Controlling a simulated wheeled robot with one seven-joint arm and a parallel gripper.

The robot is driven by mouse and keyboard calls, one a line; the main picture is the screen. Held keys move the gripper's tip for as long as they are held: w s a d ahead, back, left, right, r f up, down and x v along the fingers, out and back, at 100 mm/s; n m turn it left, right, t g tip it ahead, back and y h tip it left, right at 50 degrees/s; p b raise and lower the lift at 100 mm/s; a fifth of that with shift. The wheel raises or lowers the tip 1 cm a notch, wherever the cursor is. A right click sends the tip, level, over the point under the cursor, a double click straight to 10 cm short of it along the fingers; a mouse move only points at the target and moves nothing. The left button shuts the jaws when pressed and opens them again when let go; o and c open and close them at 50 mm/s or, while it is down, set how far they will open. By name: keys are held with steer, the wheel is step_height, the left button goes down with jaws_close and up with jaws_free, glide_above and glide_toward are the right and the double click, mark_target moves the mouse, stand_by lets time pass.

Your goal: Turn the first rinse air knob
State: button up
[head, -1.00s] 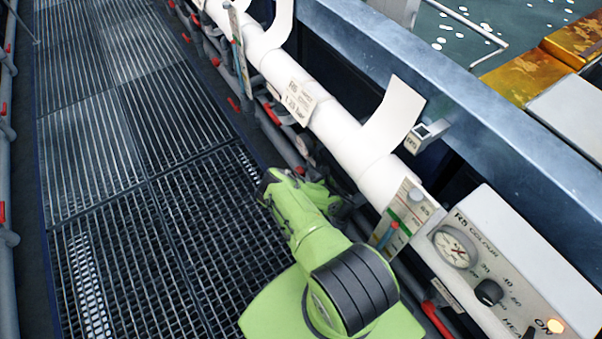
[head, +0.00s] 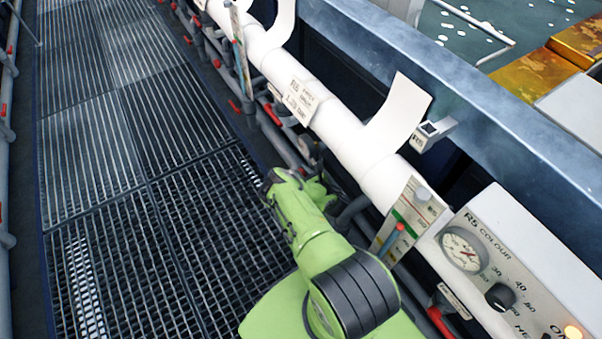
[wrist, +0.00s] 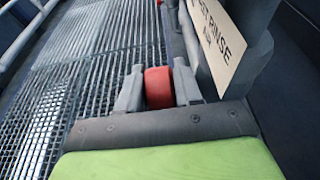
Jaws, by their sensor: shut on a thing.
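In the wrist view the red knob (wrist: 158,90) sits between the two grey fingers of my gripper (wrist: 158,72). The fingers are shut on the knob, one at each side. A pale label (wrist: 217,42) beside it on the right reads in part "RINSE" and "AIR". In the head view my green arm (head: 320,240) reaches down beside the pipes at the walkway's edge. The knob and fingertips cannot be made out there, as my own arm covers them.
A grated walkway (head: 110,150) lies clear on the left. A white pipe (head: 340,130) with tags runs along the right. A control box (head: 520,260) with a dial gauge (head: 463,249) and black knob (head: 500,296) stands at lower right. Other red handles (head: 271,115) line the lower pipes.

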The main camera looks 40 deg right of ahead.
steer(key=t, duration=0.4)
steer(key=shift+s+f, duration=0.1)
steer(key=shift+s, duration=0.15)
steer(key=o, duration=0.7)
